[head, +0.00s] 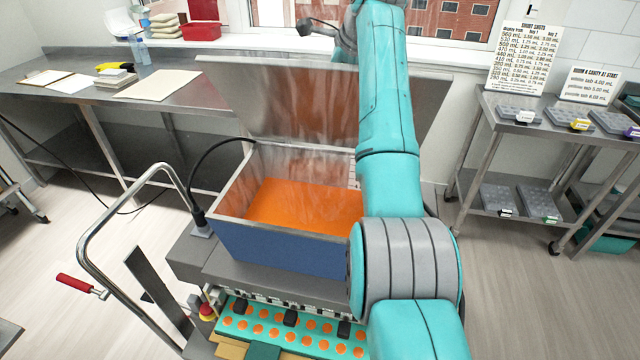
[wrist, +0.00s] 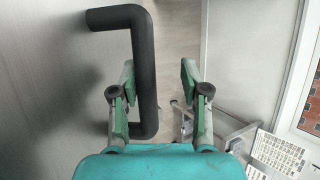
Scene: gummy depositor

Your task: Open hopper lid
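The hopper lid (head: 420,95) is a large grey metal panel. It stands raised and leans back behind the hopper (head: 285,245), whose top is open on a steaming orange mix (head: 300,208). In the wrist view the lid's metal face (wrist: 45,100) fills the left, with a black bar handle (wrist: 145,60) on it. My gripper (wrist: 158,78) is open; the handle's long bar runs between its fingers, nearer the left one. I cannot tell whether they touch. In the head view my gripper (head: 343,42) is beyond the lid's upper edge, partly hidden by my arm.
A tray with orange-filled cavities (head: 300,325) lies in front of the hopper. A bent metal push handle (head: 85,245) and black cable are at left. A steel bench (head: 180,95) and window stand behind; a trolley with moulds (head: 485,100) stands at right. Floor is clear between.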

